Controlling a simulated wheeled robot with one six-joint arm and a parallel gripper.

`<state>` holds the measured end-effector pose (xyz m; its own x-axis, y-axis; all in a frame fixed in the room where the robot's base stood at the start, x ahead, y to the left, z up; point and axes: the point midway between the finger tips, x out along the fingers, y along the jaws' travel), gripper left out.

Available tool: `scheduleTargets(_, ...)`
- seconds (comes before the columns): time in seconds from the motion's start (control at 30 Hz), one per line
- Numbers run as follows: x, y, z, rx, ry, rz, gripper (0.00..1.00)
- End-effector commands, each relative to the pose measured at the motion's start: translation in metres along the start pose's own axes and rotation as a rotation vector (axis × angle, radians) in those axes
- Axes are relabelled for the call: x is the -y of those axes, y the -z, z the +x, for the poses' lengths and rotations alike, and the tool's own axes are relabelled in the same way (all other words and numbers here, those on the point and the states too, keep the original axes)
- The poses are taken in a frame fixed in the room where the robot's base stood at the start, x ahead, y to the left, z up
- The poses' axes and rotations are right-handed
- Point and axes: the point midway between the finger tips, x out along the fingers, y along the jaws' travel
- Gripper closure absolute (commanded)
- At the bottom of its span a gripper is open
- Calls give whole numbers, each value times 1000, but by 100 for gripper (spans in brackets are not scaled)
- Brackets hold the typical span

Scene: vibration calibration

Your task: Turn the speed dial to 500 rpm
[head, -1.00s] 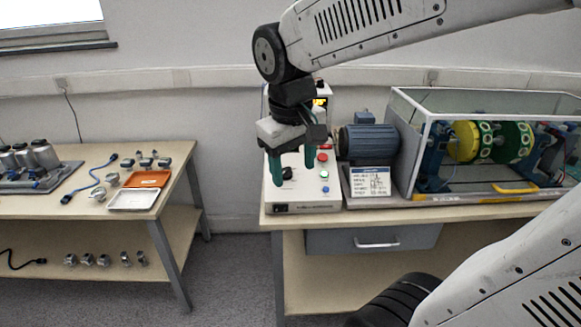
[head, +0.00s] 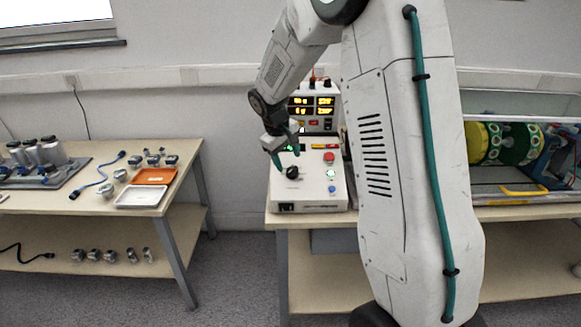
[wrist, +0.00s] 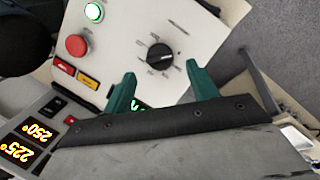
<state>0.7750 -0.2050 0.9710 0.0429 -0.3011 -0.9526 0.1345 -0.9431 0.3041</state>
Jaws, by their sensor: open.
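The speed dial is a black round knob (head: 292,173) on the sloping top of the white control box (head: 318,196). In the wrist view the dial (wrist: 160,56) sits beyond and between my two fingertips, with small scale marks around it. Its exact setting is too small to read. My gripper (head: 287,160) has teal fingers, is open and empty, and is tilted just above the dial. In the wrist view my gripper (wrist: 164,78) shows its fingers spread wider than the knob, apart from it. A green display (wrist: 138,104) is mostly hidden behind my gripper.
A red button (head: 329,157), a lit green button (head: 331,173) and a blue button (head: 332,189) line the box's right side. A unit with yellow readouts (head: 312,106) stands behind. My arm hides the motor. An orange tray (head: 155,176) lies on the left table.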

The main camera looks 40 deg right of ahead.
Motion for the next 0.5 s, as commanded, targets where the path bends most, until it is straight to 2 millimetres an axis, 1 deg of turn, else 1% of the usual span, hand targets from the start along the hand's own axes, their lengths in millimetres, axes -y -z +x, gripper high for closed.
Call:
scheduleTargets(0.03, 0, -1, 10, 4, 1, 0, 42)
scheduleTargets(0.1, 0, -1, 20, 3, 2, 1, 42)
scheduleTargets(0.2, 0, -1, 32, 2, 1, 2, 42)
scheduleTargets(0.33, 0, -1, 40, 2, 1, 1, 42)
scheduleTargets(0.5, 0, -1, 42, 0, 1, 1, 42)
